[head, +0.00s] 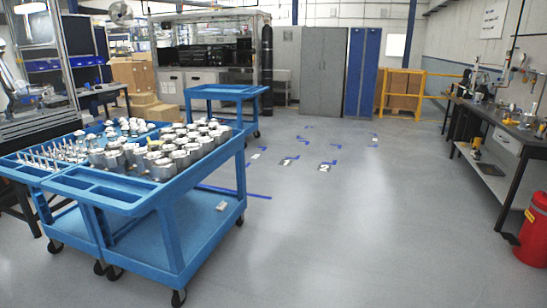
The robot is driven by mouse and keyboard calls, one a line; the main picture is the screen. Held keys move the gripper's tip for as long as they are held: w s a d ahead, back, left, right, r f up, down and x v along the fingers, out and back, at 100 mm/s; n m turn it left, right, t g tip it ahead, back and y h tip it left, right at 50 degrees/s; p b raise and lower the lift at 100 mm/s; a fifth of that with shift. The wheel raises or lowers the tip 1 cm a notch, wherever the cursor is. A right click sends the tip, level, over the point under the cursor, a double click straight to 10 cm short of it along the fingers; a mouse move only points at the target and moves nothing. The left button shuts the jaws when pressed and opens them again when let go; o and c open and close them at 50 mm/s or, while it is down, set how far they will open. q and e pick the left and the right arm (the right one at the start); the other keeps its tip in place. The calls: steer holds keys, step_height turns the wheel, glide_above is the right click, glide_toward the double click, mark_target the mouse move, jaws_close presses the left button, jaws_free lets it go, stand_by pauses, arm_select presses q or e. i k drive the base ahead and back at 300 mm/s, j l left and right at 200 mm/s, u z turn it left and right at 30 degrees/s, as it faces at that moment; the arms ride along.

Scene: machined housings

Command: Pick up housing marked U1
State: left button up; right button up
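Several round metal housings (180,150) stand close together on top of the blue cart (125,197) at the left. They are silver-grey with pale tops. Any marking on them is too small to read, so I cannot tell which one is U1. Neither of my grippers shows in the head view.
A second blue cart (50,170) with pins and small parts adjoins the first. An empty-looking blue cart (222,93) stands farther back. A workbench (515,140) lines the right wall, with a red bin (533,232) near it. The middle floor (330,220) is clear.

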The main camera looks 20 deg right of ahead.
mark_target(477, 97)
steer(key=i+l+z, duration=0.6)
steer(key=i, duration=0.2)
steer(key=i+l+z, duration=0.15)
steer(key=i+z, duration=0.5)
steer(key=i, duration=2.55)
steer(key=i+j, duration=0.1)
steer(key=i, duration=2.2)
steer(key=i+z, duration=0.5)
steer(key=i+j+z, duration=0.2)
steer(key=i+z, duration=0.3)
steer(key=i, duration=0.2)
steer(key=i+j+z, duration=1)
